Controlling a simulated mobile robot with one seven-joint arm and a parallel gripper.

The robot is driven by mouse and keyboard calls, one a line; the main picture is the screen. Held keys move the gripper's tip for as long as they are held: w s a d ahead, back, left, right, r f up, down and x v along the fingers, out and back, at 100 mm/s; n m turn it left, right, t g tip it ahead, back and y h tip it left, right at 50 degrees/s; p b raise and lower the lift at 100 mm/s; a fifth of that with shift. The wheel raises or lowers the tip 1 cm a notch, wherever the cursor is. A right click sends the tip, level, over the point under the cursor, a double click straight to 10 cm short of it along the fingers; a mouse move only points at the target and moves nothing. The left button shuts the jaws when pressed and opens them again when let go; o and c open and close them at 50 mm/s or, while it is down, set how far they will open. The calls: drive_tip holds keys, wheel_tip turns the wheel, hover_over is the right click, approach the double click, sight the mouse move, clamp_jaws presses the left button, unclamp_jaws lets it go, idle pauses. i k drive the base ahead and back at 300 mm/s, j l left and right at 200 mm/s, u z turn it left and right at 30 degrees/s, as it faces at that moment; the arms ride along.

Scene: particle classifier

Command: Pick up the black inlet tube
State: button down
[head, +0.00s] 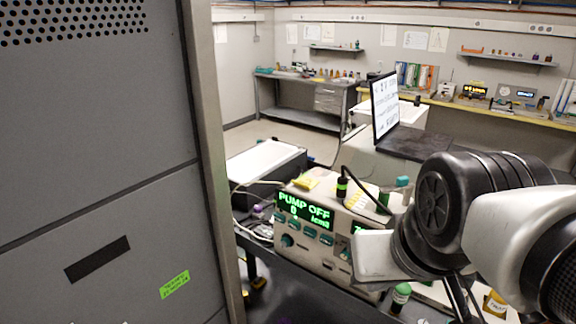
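A thin black tube (366,188), which looks like the inlet tube, arches over the top of a beige pump instrument (318,238). Near its left end stands a small dark cylinder with a green band (341,187); I cannot tell whether the two are joined. The tube's right end drops behind my arm. My gripper (372,256) seems to be the pale block at the end of my arm, in front of the instrument's right part. Its fingers cannot be made out, so its opening and any contact are unclear.
A tall grey cabinet (100,180) fills the left side. The instrument's display reads "PUMP OFF". A yellow item (305,183) lies on top. A green-capped bottle (401,294) and a yellow-labelled bottle (495,303) stand at the lower right. A monitor (385,105) stands behind.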

sight(342, 185)
drive_tip(key=i+j+z, duration=0.1)
drive_tip(key=j+z, duration=0.3)
drive_tip(key=i+j+z, duration=0.1)
drive_tip(key=j+z, duration=0.15)
drive_tip(key=z, duration=0.15)
drive_tip(key=j+z, duration=0.4)
drive_tip(key=l, duration=0.05)
